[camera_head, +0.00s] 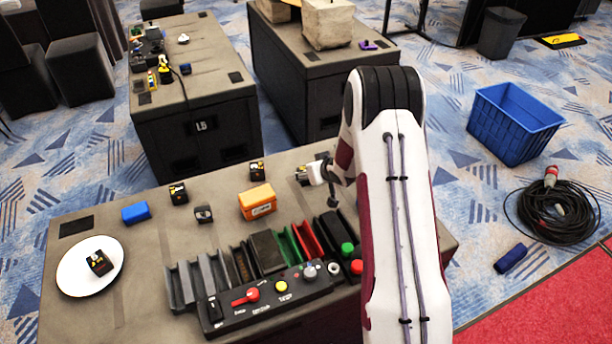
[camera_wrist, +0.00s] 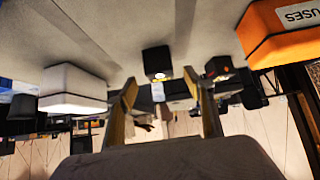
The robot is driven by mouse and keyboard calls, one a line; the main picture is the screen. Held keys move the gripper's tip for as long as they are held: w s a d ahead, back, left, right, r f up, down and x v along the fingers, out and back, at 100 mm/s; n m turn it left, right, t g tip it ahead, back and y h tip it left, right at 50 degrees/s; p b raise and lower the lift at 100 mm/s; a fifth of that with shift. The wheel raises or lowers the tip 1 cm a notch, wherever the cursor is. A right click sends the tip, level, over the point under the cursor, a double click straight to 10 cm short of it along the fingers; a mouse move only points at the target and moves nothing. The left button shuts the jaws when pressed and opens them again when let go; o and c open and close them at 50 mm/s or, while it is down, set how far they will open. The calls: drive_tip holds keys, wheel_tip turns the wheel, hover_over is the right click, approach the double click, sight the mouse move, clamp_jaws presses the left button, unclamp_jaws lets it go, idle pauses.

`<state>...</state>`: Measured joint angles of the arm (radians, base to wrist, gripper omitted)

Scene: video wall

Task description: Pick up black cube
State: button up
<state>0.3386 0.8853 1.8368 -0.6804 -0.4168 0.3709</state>
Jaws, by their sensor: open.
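Several small black cubes with orange or yellow marks show in the head view. One black cube (camera_head: 257,171) is at the table's back edge, left of my gripper (camera_head: 303,175). Another black cube (camera_head: 178,194) sits further left, and a third black cube (camera_head: 99,263) lies on a white plate (camera_head: 72,279). In the wrist view my gripper (camera_wrist: 165,98) has its two fingers spread, with nothing held between them. A black cube (camera_wrist: 157,62) shows beyond the gap between the fingertips, and another dark cube (camera_wrist: 222,68) is to its right. I cannot match them surely to the head view.
An orange box (camera_head: 257,202) marked FUSES in the wrist view (camera_wrist: 283,32) stands near the cubes. A blue block (camera_head: 136,213) and a small dark object (camera_head: 203,214) lie left. A slotted rack (camera_head: 210,277) and control panel (camera_head: 262,302) fill the front. A pale block (camera_wrist: 72,88) shows left in the wrist view.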

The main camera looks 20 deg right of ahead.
drive_tip(key=shift+w, duration=0.1)
drive_tip(key=shift+x, duration=2.55)
drive_tip(key=shift+w+r, duration=0.1)
drive_tip(key=c, duration=1.2)
